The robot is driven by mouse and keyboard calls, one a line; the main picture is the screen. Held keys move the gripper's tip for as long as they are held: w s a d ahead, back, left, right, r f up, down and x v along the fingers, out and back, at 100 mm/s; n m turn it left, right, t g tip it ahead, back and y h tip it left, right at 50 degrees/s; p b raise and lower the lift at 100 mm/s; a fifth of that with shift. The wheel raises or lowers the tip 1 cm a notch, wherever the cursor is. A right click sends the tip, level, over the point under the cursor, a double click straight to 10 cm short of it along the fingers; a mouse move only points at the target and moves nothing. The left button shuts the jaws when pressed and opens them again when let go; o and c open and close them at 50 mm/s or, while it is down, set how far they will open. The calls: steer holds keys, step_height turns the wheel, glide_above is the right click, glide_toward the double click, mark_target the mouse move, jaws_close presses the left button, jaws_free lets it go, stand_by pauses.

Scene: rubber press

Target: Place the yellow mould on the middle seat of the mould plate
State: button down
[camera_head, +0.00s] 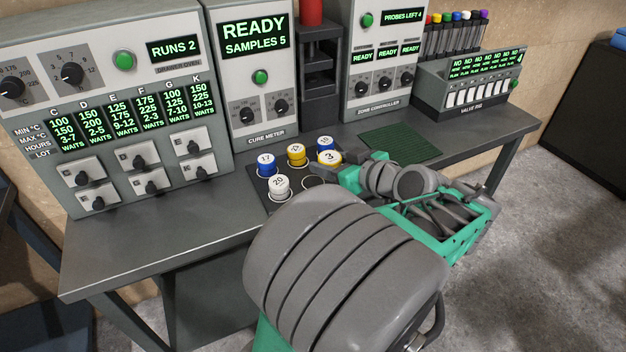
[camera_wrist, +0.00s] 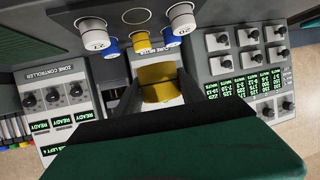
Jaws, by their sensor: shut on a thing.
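A yellow mould (camera_wrist: 160,78) is gripped between the fingers of my gripper (camera_wrist: 159,90) in the wrist view. In the head view it appears as a yellow-rimmed piece with a white top marked 3 (camera_head: 328,157), at the tip of my arm. It overlaps the back of a dark plate with ringed seats (camera_head: 258,190), which looks like the mould plate. Its height above the plate is unclear. An empty ring (camera_wrist: 137,16) shows between two white pieces in the wrist view; the head view shows it partly (camera_head: 315,181). My arm hides the plate's right side.
Around the seats stand a blue piece marked 17 (camera_head: 266,163), another yellow piece (camera_head: 296,154), a blue piece (camera_head: 325,142) and a white piece marked 20 (camera_head: 279,186). The cure meter (camera_head: 260,115) and a dark press stand behind. A green mat (camera_head: 400,142) lies to the right.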

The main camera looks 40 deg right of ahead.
mark_target(322, 158)
steer(key=s+d+r, duration=0.1)
steer(key=s+d, duration=0.1)
steer(key=s, duration=0.2)
steer(key=shift+m, duration=0.3)
steer(key=f+x, duration=0.1)
steer(key=x, duration=0.4)
steer(key=s+f+p+x, duration=0.1)
steer(key=x, duration=0.4)
steer(key=f+x, duration=0.1)
steer(key=x, duration=0.5)
steer(key=shift+s+p, duration=0.2)
steer(key=shift+p, duration=0.15)
steer(key=shift+w+d+f+h, duration=0.1)
steer(key=shift+f+h, duration=0.2)
steer(key=shift+f, duration=1.55)
steer(key=c, duration=0.7)
jaws_free()
